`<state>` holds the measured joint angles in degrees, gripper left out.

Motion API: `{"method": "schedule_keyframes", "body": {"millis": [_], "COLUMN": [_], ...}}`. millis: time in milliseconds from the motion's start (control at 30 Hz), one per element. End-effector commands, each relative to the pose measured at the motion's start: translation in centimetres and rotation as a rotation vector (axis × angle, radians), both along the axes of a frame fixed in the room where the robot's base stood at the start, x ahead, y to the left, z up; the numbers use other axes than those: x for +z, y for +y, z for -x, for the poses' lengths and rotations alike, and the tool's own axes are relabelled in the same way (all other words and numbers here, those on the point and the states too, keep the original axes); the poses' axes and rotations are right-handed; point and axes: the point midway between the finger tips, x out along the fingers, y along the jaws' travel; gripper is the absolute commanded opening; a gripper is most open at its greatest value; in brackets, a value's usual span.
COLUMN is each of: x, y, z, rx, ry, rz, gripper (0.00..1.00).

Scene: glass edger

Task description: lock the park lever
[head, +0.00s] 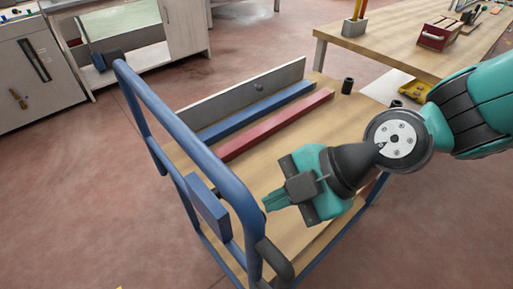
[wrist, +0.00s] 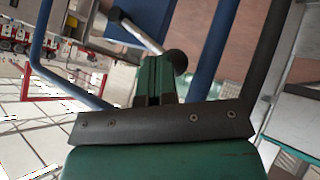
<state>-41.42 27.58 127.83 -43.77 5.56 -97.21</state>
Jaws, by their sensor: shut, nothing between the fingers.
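The park lever (wrist: 140,33) shows in the wrist view as a pale rod with a dark round knob (wrist: 175,62), beside a blue plate (wrist: 150,18). The knob appears just past my fingertips; I cannot tell whether they touch. In the head view the blue plate (head: 208,211) sits on the cart's blue handle frame (head: 180,128), and the lever is not clearly visible. My gripper (head: 268,203) is shut and empty, its teal fingers pointing left toward the frame's right upright. Its fingers also show in the wrist view (wrist: 156,78).
The cart's wooden deck (head: 257,178) carries a blue bar (head: 250,108), a red bar (head: 275,126) and an upright grey panel (head: 245,97). A dark cylinder (head: 347,86) stands at its far corner. A wooden table (head: 392,42) is behind. Floor left of the cart is clear.

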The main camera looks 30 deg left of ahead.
Motion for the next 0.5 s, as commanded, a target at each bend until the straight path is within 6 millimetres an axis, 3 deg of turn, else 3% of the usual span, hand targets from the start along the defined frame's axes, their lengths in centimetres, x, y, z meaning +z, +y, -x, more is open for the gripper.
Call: {"method": "schedule_keyframes", "body": {"millis": [500], "x": [-0.56], "y": [0.32], "z": [0.64], "rx": [0.017], "ry": [0.002], "rz": [0.003], "gripper": [0.00]}}
